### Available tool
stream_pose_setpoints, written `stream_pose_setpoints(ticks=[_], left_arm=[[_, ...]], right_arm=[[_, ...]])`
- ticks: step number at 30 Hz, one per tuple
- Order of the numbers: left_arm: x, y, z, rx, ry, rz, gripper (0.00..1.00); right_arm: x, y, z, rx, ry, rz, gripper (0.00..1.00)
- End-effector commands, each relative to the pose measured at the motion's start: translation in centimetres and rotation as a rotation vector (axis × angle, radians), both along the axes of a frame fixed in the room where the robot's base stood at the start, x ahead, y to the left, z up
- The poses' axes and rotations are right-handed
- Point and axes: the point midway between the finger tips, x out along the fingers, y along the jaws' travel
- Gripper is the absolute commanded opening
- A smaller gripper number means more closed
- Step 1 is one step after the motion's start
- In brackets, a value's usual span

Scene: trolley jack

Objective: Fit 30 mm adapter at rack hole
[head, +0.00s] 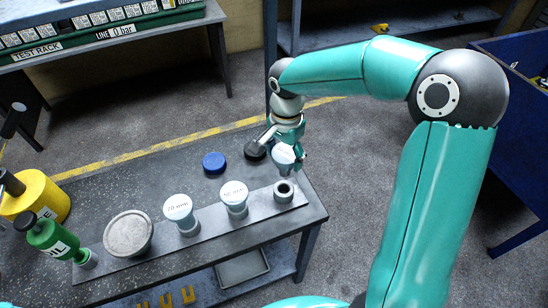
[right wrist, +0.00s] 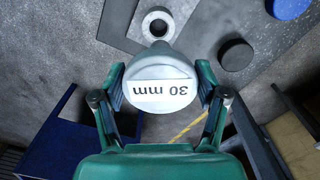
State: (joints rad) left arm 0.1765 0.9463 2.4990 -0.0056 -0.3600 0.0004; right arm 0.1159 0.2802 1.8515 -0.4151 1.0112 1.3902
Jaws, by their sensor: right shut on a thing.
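The 30 mm adapter (head: 284,155) is a pale grey round-headed piece in my right gripper (head: 285,158). In the right wrist view, the adapter's face (right wrist: 162,92) reads "30 mm" upside down, with a finger on either side. The gripper is shut on it, and it hangs above and apart from the rack. The rack (head: 262,211) is a long grey strip on the bench. At its right end is a ring-shaped hole (head: 284,191), just below the adapter; it also shows in the right wrist view (right wrist: 157,11). My left gripper is not in view.
The 50 mm (head: 234,192) and 70 mm (head: 179,207) adapters and a wide grey disc (head: 128,233) stand along the rack. A green oil bottle (head: 48,236) and yellow cylinder (head: 40,196) are at left. Blue (head: 214,162) and black (head: 254,150) discs lie behind.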

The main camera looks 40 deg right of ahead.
Motion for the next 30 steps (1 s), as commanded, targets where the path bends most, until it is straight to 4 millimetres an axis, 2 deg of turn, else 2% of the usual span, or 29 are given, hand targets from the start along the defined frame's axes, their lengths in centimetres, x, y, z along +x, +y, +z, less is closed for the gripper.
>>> stream_pose_setpoints(ticks=[4, 21, 30], left_arm=[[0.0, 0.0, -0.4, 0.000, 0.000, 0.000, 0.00], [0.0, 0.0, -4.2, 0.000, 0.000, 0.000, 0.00], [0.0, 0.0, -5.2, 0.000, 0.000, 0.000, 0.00]], right_arm=[[0.1, 0.4, 0.0, 0.000, -0.004, 0.004, 0.31], [0.4, 0.8, -4.4, 0.000, -0.004, 0.015, 0.31], [0.4, 0.8, -5.6, 0.000, -0.004, 0.015, 0.31]])
